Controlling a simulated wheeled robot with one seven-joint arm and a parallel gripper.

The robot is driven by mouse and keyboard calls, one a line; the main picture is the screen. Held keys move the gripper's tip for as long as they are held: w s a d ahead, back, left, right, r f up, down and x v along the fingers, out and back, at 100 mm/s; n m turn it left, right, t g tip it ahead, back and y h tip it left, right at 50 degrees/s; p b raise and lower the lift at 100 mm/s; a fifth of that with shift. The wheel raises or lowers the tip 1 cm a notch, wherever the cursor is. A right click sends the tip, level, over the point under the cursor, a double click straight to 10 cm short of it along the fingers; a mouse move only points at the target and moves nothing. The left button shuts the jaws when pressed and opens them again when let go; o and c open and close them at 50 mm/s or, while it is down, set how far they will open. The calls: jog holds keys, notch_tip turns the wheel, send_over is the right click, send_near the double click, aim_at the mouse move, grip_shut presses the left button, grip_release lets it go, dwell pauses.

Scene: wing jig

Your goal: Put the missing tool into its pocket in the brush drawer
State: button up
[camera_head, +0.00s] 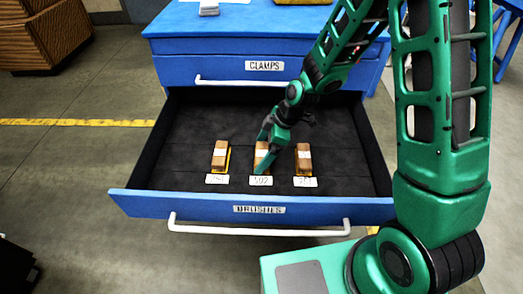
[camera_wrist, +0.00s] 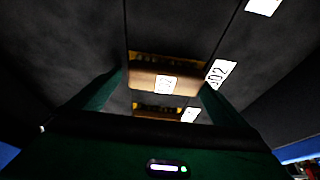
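The open brush drawer (camera_head: 330,208) has a dark lining and a label reading BRUSHES. A wooden brush with a white tag (camera_head: 262,153) is in the middle of its row, behind a card reading 502 (camera_head: 260,181). My gripper (camera_head: 266,146) reaches down over this brush. In the wrist view the same brush (camera_wrist: 145,77) spans the space between my fingertips, which appear to touch its ends. It is at or just above the drawer floor; I cannot tell whether it is fully seated. Similar brushes stand at left (camera_head: 220,153) and right (camera_head: 303,157), each behind a card.
The closed clamps drawer (camera_head: 340,72) is above, under the blue cabinet top (camera_head: 240,20). The drawer's front wall and white handle (camera_head: 260,231) are nearest. The drawer floor behind the brushes is clear. A wooden crate (camera_head: 40,38) stands far left.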

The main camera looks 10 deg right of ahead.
jog(key=shift+s+f, duration=0.1)
jog(key=shift+s, duration=0.05)
jog(key=s+d+r+m+h, duration=0.2)
jog(key=s+d+r+m, duration=0.15)
jog(key=d+r, duration=1)
jog(key=s+d+r+m+h, duration=0.1)
jog(key=s+d+r+m, duration=0.3)
jog(key=s+d+m, duration=0.5)
jog(key=s+d+r+m+g+h, duration=0.1)
jog(key=s+d+r+m, duration=0.3)
jog(key=s+d+m, duration=0.4)
jog(key=s+m, duration=0.1)
jog(key=s, duration=0.5)
jog(key=shift+d+r+m, duration=0.2)
jog(key=shift+d+m, duration=0.15)
jog(key=shift+d, duration=0.05)
